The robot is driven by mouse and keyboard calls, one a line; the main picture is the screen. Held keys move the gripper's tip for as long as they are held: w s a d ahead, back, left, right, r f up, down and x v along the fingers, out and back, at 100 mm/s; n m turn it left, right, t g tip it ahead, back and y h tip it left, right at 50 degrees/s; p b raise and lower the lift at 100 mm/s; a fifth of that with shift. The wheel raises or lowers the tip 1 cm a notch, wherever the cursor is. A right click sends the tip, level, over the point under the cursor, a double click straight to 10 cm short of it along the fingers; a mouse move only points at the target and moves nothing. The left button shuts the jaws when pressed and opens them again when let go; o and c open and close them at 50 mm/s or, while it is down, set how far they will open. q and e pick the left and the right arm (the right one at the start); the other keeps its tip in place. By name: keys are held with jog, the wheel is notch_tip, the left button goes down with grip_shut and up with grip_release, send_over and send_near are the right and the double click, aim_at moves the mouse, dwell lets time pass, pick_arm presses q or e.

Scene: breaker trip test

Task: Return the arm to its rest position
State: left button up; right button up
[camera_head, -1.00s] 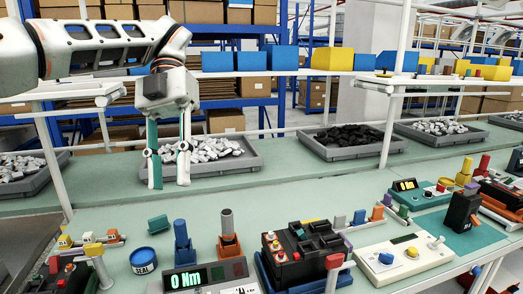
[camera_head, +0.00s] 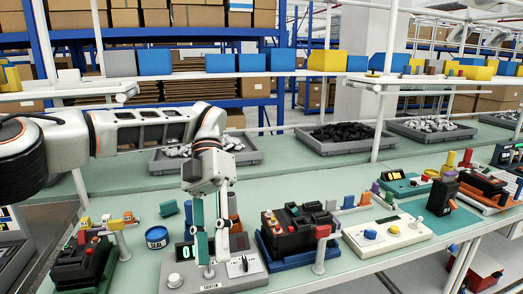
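My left gripper (camera_head: 211,245) shows in the head view, pointing down over the grey torque tester box (camera_head: 180,278) at the front. Its two fingers are apart, with nothing visible between them. The fingers hide part of the tester's display and the tools behind it. The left arm comes in from the left at mid-height and bends down at the wrist. I cannot tell whether the fingertips touch the tester. My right gripper is not in view.
A black breaker unit (camera_head: 300,228) in a blue tray stands right of the gripper. A white panel with knobs (camera_head: 388,236) is farther right. Grey trays (camera_head: 340,146) line the back.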

pick_arm(q)
jog(key=s+d+f+m+g+h, duration=0.45)
jog(key=s+d+f, duration=0.6)
jog(key=d, duration=0.35)
jog(key=s+d+r+n+t+h, duration=0.25)
jog(key=d+n+h, duration=0.35)
jog(key=d+h, duration=0.6)
jog(key=w+a+f+n+t+h, duration=0.1)
jog(key=w+a+n+t+h, duration=0.15)
jog(key=w+n+t, duration=0.4)
jog(key=w+a+n+t+h, duration=0.1)
jog(key=w+n+t+h, duration=0.2)
jog(key=n+t, duration=0.6)
jog(key=w+a+f+n+t+y+p, duration=0.1)
jog(key=w+a+f+n+t+y, duration=0.4)
jog(key=a+f+n+t+y, duration=0.65)
jog(key=s+a+f+n+g+y, duration=0.2)
jog(key=s+a+f+n+y, duration=0.2)
jog(key=s+a+f, duration=0.3)
jog(key=s+a+f+n+g+y, duration=0.3)
jog(key=s+a+f+n+y, duration=0.2)
jog(key=a+f, duration=1)
jog(key=s+f, duration=0.3)
jog(key=f, duration=0.1)
jog(key=shift+a+n, duration=0.25)
jog(key=shift+n, duration=0.1)
